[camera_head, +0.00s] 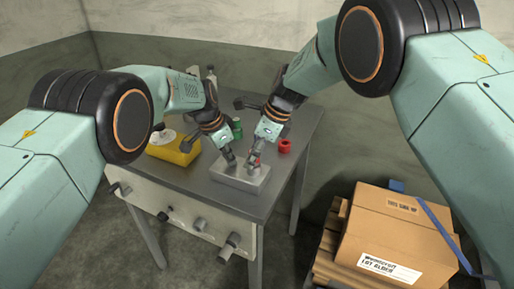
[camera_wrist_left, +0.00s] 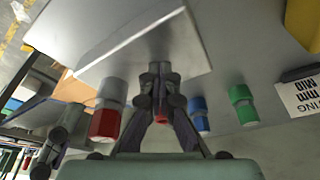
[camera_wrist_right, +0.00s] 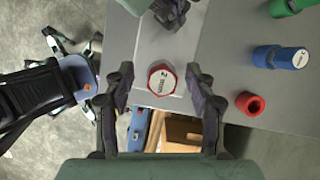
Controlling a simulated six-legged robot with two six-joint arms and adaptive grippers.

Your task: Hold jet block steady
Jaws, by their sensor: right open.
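The grey jet block (camera_head: 240,178) lies on the table near its front right edge. It also shows in the right wrist view (camera_wrist_right: 148,48) and large in the left wrist view (camera_wrist_left: 125,45). My left gripper (camera_head: 230,161) is at the block's left end. In its wrist view its fingertips (camera_wrist_left: 160,76) are close together at the block's edge and appear shut on it; the contact is partly hidden. My right gripper (camera_wrist_right: 160,78) is open over the block, its fingers on either side of a red hex cap marked 2 mm (camera_wrist_right: 162,80).
A red ring (camera_wrist_right: 250,104), a blue 2 mm fitting (camera_wrist_right: 280,57) and a green fitting (camera_wrist_right: 289,5) stand beside the block. A carton (camera_head: 395,235) on a pallet stands right of the table.

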